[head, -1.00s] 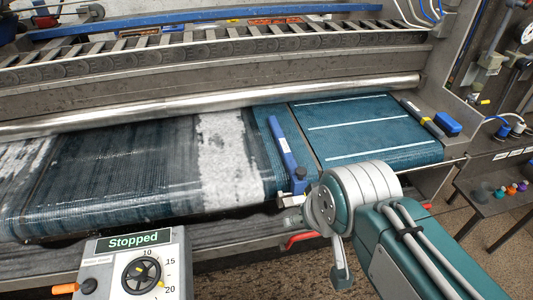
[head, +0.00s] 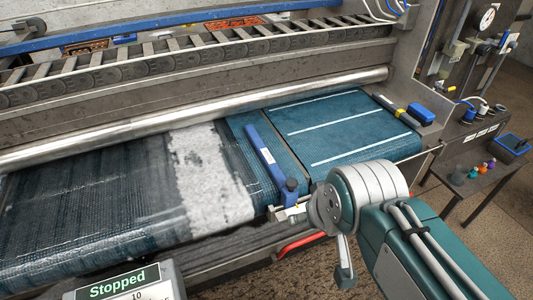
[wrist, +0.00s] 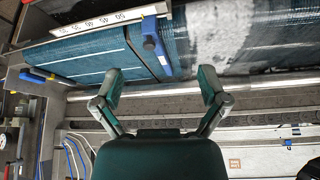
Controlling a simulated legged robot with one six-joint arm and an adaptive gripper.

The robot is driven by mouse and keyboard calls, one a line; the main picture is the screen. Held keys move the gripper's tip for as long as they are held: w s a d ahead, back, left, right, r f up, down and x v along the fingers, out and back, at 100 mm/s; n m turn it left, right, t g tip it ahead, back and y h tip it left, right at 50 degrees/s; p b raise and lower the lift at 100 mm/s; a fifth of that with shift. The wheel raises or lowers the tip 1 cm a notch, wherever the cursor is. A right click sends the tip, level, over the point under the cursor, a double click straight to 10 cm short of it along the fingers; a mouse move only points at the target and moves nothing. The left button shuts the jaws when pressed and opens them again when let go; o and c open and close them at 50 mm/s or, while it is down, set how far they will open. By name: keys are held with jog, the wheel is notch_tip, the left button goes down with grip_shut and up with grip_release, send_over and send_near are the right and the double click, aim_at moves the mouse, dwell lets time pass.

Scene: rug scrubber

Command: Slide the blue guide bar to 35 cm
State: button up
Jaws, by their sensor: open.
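The blue guide bar (head: 262,150) lies across the teal belt in the head view, right of the white foamy strip. A dark blue knob (head: 290,187) is at its near end. In the wrist view the bar (wrist: 153,42) is beyond my fingers, near the top centre. My gripper (wrist: 161,88) is open and empty, its fingers apart from the bar. A white scale strip (wrist: 88,24) with numbers runs along the belt edge at upper left; its numbers are too small to read surely. In the head view my arm hides part of the machine's near edge.
A metal roller (head: 200,117) spans the machine behind the bar. A control box (head: 125,284) at the near left reads "Stopped". A blue block (head: 420,113) sits at the belt's right end. A side table (head: 475,170) with small coloured items stands at right.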

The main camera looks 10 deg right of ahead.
jog(key=shift+a, duration=0.2)
jog(key=shift+c, duration=0.8)
jog(key=m+g, duration=0.6)
jog(key=m, duration=0.1)
send_over(292, 181)
notch_tip(292, 181, down, 5)
notch_tip(292, 181, down, 10)
jog(key=shift+a+f, duration=0.1)
jog(key=shift+f, duration=0.15)
grip_shut()
